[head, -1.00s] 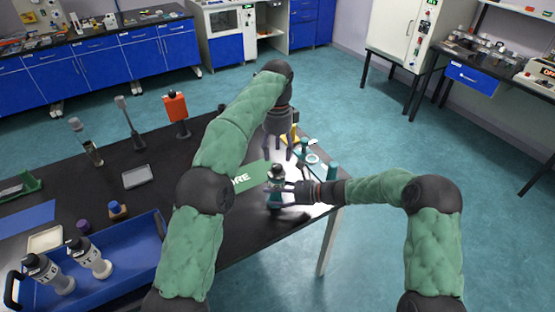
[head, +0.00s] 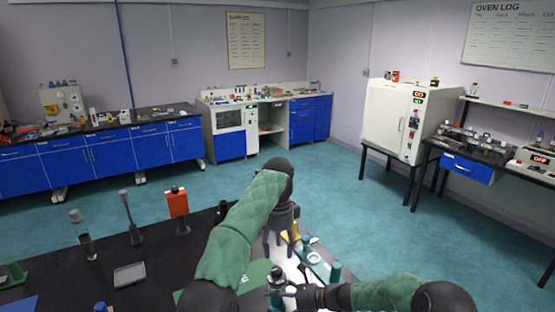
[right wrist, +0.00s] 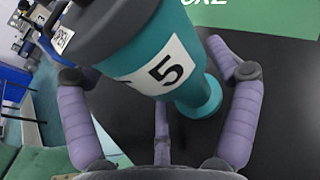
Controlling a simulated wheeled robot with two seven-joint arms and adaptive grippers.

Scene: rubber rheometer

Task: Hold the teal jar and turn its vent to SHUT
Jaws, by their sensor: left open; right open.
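The teal jar (head: 276,279) stands near the table's far right corner, low in the head view. In the right wrist view the teal jar (right wrist: 170,62) shows large and tilted, with a dark grey top, a white label reading 5 and a small tag reading OPEN at upper left. My right gripper (right wrist: 156,75) is open, its purple fingers spread on both sides of the jar; I cannot tell whether any touches. In the head view my right gripper (head: 291,293) is just right of the jar. My left gripper (head: 280,241) is open, pointing down above and beyond the jar.
A green mat (head: 250,275) lies left of the jar. A yellow item (head: 291,233) and a teal post (head: 335,272) stand close by at the table's right. An orange-topped stand (head: 178,203) and a grey tray (head: 129,275) are farther left on the black table.

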